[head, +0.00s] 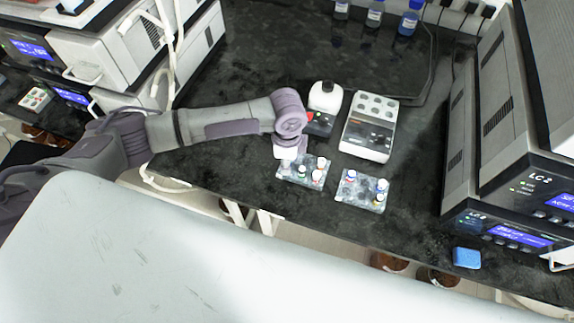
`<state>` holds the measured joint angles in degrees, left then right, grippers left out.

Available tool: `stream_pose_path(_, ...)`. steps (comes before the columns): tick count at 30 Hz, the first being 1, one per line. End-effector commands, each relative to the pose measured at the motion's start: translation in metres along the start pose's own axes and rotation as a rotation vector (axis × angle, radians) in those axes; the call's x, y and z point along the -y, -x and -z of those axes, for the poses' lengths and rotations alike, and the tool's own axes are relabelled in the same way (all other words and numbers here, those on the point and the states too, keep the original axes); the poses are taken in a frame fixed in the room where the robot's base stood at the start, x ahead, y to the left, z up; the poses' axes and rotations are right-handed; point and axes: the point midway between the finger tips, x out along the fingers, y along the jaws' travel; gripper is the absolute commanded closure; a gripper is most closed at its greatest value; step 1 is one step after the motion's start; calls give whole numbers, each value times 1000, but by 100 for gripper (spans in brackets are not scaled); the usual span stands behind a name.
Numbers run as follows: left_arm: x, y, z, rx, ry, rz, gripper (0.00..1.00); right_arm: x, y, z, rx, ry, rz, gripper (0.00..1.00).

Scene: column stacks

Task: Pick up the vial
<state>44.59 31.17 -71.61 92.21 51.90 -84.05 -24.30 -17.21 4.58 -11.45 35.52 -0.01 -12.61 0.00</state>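Several small vials with white and coloured caps stand in two clear racks near the front edge of the dark bench. Which vial is meant is not clear. My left gripper (286,158) points down over the back left corner of the left rack. Its fingers are too small and hidden to tell whether they are open or hold anything. My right gripper is not in view.
A white vortex mixer (325,97) and a grey block device (368,128) stand just behind the racks. Large LC instruments (500,190) border the right side. A blue box (467,258) lies at the front right edge. Blue-labelled bottles (409,18) stand at the back.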

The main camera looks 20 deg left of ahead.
Motion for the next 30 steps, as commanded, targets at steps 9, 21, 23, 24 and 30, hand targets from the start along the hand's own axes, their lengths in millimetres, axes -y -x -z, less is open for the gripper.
stream_pose_path(9, 0, -7, 0, 0, 0, 1, 72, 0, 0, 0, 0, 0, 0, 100)
stream_pose_path(21, 0, -6, 0, -1, 0, 1, 97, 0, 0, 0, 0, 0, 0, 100)
stream_pose_path(23, 0, -6, 0, -1, -1, 2, 97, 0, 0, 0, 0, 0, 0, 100)
stream_pose_path(24, 0, -5, 0, -1, -1, 2, 97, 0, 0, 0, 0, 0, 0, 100)
stream_pose_path(30, 1, 11, 1, -3, -2, 4, 97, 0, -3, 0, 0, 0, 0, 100)
